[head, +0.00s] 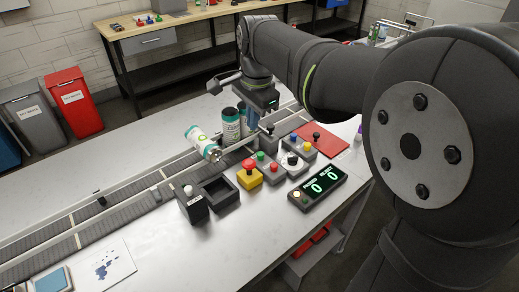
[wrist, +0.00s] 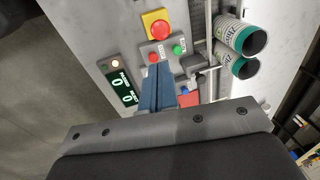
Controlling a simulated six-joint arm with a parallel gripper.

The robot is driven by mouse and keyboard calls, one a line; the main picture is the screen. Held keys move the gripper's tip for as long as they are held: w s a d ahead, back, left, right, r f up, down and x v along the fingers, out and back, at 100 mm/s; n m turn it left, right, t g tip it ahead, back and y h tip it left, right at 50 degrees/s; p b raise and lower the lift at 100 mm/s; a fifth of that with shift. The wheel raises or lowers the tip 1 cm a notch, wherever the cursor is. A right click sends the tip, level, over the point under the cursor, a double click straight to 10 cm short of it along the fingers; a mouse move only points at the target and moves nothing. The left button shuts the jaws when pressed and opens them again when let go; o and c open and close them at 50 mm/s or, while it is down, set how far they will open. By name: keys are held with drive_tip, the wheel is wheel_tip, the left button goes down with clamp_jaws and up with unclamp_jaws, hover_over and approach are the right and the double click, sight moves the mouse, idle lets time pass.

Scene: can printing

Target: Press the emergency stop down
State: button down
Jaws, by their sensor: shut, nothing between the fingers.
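The emergency stop, a yellow box with a red mushroom button (head: 249,177), sits on the table in front of the conveyor. It also shows at the top of the wrist view (wrist: 157,30), where the red button looks raised. My gripper (wrist: 158,70) is shut and empty, its blue fingers together. In the wrist view its tips overlap the lower edge of the grey box with red and green buttons, apart from the emergency stop. In the head view my gripper hangs above the conveyor side, behind the emergency stop, its fingertips hard to make out.
The grey red-and-green button box (head: 267,170) stands right beside the emergency stop. A joystick box (head: 294,165) and a counter display (head: 318,188) reading zeros are to the right. A tilted can (head: 203,143) and standing cans (head: 231,127) are behind, near the conveyor (head: 130,205).

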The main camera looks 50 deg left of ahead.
sight(250, 164)
idle(0.3)
drive_tip(key=f, duration=0.4)
drive_tip(key=a+f, duration=0.1)
drive_tip(key=f, duration=0.4)
drive_tip(key=a+f, duration=0.1)
drive_tip(key=f, duration=0.4)
drive_tip(key=shift+w, duration=0.15)
drive_tip(key=shift+f, duration=1)
drive_tip(key=shift+d, duration=0.1)
wheel_tip(250, 164, up, 14)
drive_tip(key=d, duration=0.2)
drive_tip(key=shift+s+r, duration=0.2)
